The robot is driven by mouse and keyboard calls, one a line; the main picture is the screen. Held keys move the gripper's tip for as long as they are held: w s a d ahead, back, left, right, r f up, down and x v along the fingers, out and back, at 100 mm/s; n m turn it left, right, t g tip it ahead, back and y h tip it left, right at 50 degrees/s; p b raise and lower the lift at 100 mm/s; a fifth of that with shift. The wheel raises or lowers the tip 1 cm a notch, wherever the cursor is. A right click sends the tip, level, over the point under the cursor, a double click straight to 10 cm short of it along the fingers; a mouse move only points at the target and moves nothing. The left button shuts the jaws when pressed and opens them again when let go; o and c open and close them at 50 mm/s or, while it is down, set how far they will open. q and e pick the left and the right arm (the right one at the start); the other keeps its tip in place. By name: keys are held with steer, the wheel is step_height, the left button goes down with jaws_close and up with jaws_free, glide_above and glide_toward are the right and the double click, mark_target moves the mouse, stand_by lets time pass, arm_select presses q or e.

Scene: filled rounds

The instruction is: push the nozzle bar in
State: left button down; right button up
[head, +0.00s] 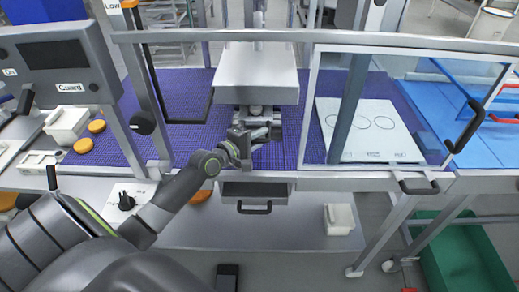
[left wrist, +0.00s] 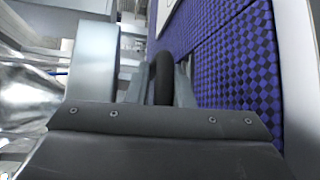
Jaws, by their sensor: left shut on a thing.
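My left gripper (head: 258,135) reaches in from the lower left to the front of the machine, below the large grey metal housing (head: 256,72). In the left wrist view it is shut on a dark rounded handle (left wrist: 163,76) between its two fingers. I take this handle to be part of the nozzle bar; the gripper hides most of it in the head view. Grey metal parts (head: 262,112) show under the housing, just beyond the gripper. How far the bar sticks out cannot be told. My right gripper is not in view.
A purple conveyor belt (head: 180,140) runs behind the front rail. A clear guard door (head: 390,110) stands at the right, a raised guard frame at the left. A drawer with a black handle (head: 254,208) is below. A green bin (head: 465,255) stands at lower right.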

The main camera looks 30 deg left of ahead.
arm_select(q)
steer(key=w+a, duration=0.1)
steer(key=w+a+f+b, duration=0.1)
steer(key=shift+w, duration=0.3)
steer(key=shift+w+a, duration=0.1)
steer(key=shift+w, duration=0.05)
steer(key=shift+r, duration=0.2)
steer(key=c, duration=1.4)
jaws_free()
steer(key=shift+c, duration=0.2)
steer(key=shift+o, duration=0.2)
steer(key=shift+w+f, duration=0.1)
steer(key=shift+w, duration=0.1)
steer(key=shift+s, duration=0.1)
steer(key=shift+s+r, duration=0.2)
steer(key=shift+s, duration=0.05)
steer(key=p+v, duration=0.2)
steer(key=v, duration=1.4)
steer(key=shift+s+a+r, duration=0.15)
steer(key=shift+s+r, duration=0.05)
steer(key=shift+s, duration=0.1)
